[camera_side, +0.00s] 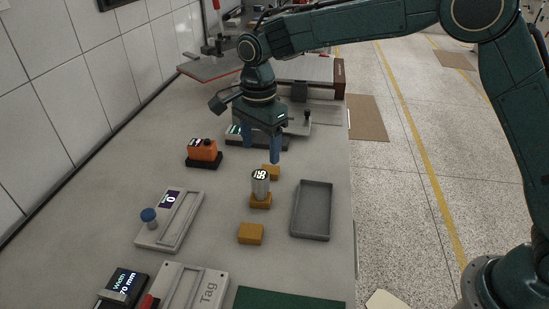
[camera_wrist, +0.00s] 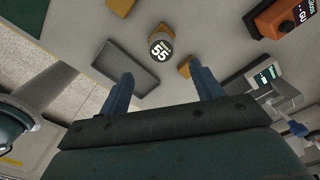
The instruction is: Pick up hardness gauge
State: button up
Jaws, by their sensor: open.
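A short silver cylinder with a round dark face bearing white digits, which looks like the hardness gauge (camera_side: 260,187), stands upright on a small yellow-orange block (camera_side: 260,202) on the grey bench. In the wrist view its face (camera_wrist: 161,46) reads 55 and lies just beyond the gap between the fingertips. My gripper (camera_side: 262,152) is above the bench, behind the gauge in the side view. Its two blue fingers are spread, empty and apart from the gauge; they also show in the wrist view (camera_wrist: 161,74).
Other yellow blocks (camera_side: 251,234) lie in front of and behind the gauge. A grey tray (camera_side: 327,211) is to its right, an orange gloss meter (camera_side: 203,151) to its left. A device with a blue knob (camera_side: 172,222) stands front left. A green mat (camera_side: 290,300) lies at the front.

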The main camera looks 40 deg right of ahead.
aim_at(260, 174)
notch_tip(260, 174, down, 6)
jog(key=shift+f, duration=0.25)
jog(key=shift+w+a+f, duration=0.1)
jog(key=shift+f, duration=2.5)
jog(key=c, duration=1.3)
jog(key=shift+r, duration=0.15)
notch_tip(260, 174, up, 20)
